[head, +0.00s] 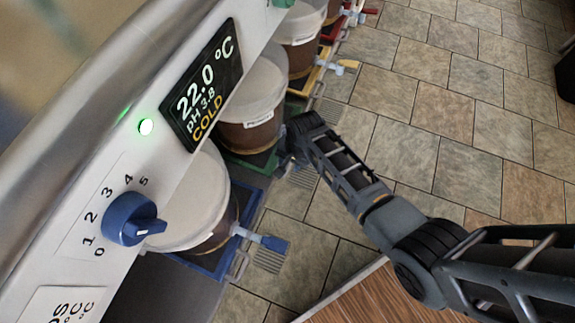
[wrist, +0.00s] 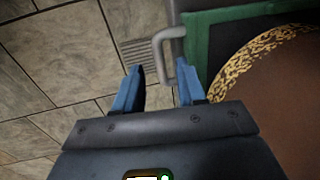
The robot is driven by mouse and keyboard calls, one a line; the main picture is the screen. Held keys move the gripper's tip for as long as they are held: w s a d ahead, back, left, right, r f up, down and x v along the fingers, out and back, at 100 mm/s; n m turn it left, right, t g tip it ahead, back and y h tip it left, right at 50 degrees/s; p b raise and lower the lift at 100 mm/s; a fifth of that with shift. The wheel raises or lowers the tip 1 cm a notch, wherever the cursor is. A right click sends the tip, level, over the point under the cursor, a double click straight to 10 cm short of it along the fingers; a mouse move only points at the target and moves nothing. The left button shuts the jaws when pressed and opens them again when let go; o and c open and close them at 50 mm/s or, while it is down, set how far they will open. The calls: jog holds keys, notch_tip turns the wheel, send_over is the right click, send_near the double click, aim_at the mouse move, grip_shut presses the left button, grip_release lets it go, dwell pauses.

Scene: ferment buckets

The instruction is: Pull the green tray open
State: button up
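The green tray (head: 262,162) sits under a bucket (head: 252,105) with brown contents and a pale lid, in the row along the machine. In the wrist view, the tray's green rim (wrist: 222,22) is at the upper right, with its grey bar handle (wrist: 172,45) on its left side. My gripper (wrist: 160,82) has its two blue fingers apart and empty. The handle's near end shows between the fingertips, closer to the right finger. I cannot tell whether they touch. In the head view, my gripper (head: 287,158) is at the green tray's front and hides its handle.
A blue tray (head: 213,262) with its bucket and blue tap (head: 270,242) stands nearer. A yellow tray (head: 310,78) and a red tray (head: 335,25) lie beyond. The control panel with blue knob (head: 130,220) overhangs at left.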

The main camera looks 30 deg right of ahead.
aim_at(287, 169)
jog(key=shift+w+a+f+b, duration=0.1)
jog(key=shift+f+b, duration=0.2)
jog(key=shift+f, duration=0.5)
jog(key=shift+w+a+f+b, duration=0.1)
jog(key=shift+f+b, duration=0.2)
jog(key=shift+f, duration=0.5)
grip_shut()
